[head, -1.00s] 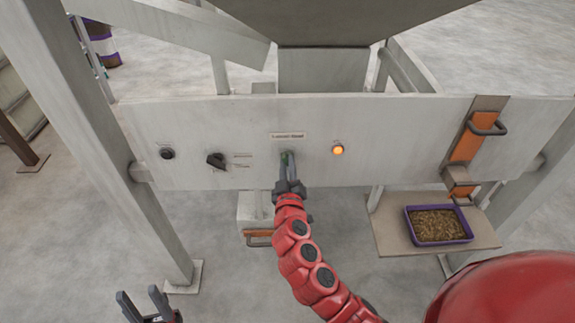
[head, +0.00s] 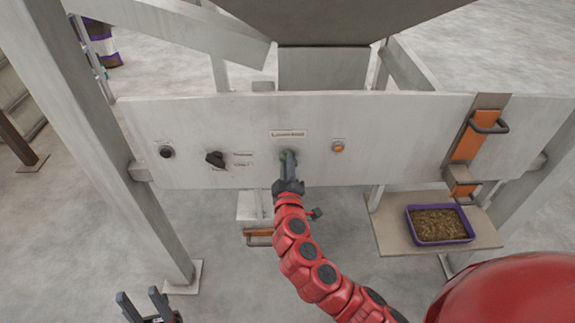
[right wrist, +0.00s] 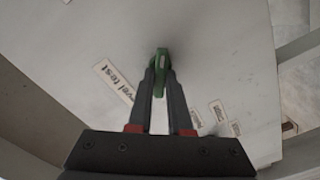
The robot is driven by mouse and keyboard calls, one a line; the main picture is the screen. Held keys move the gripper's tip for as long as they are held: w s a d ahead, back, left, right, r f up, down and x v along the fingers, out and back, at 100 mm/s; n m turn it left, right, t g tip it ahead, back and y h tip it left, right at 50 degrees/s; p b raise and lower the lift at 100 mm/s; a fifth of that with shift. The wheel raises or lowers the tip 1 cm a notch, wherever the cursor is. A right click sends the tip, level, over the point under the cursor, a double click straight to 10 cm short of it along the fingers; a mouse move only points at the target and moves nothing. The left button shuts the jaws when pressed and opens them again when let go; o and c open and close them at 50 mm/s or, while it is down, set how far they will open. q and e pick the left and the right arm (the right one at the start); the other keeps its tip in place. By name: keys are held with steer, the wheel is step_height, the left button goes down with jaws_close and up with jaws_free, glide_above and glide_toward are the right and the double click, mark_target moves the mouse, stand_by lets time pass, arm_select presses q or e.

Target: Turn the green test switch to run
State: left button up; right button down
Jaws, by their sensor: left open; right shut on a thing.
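The green test switch (right wrist: 159,66) sits on the grey front panel under a label reading "level test". My right gripper (head: 288,158) is shut on it. In the right wrist view both fingers (right wrist: 160,74) close around the green handle, one on each side. In the head view the fingers hide most of the switch, so its pointing direction is hard to tell there. My left gripper (head: 139,294) is open and empty at the lower left, well away from the panel.
An amber lamp (head: 338,147), unlit, is right of the switch. A black selector knob (head: 215,159) and black button (head: 166,152) are to its left. An orange slide with a handle (head: 468,141) is at the right, above a purple tray of pellets (head: 410,221) on a shelf.

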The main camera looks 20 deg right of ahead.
steer(key=shift+a+f+n, duration=0.1)
steer(key=shift+n, duration=1.75)
steer(key=shift+f+n, duration=0.1)
steer(key=shift+n, duration=1.75)
steer(key=c, duration=0.8)
jaws_free()
steer(key=shift+c, duration=0.2)
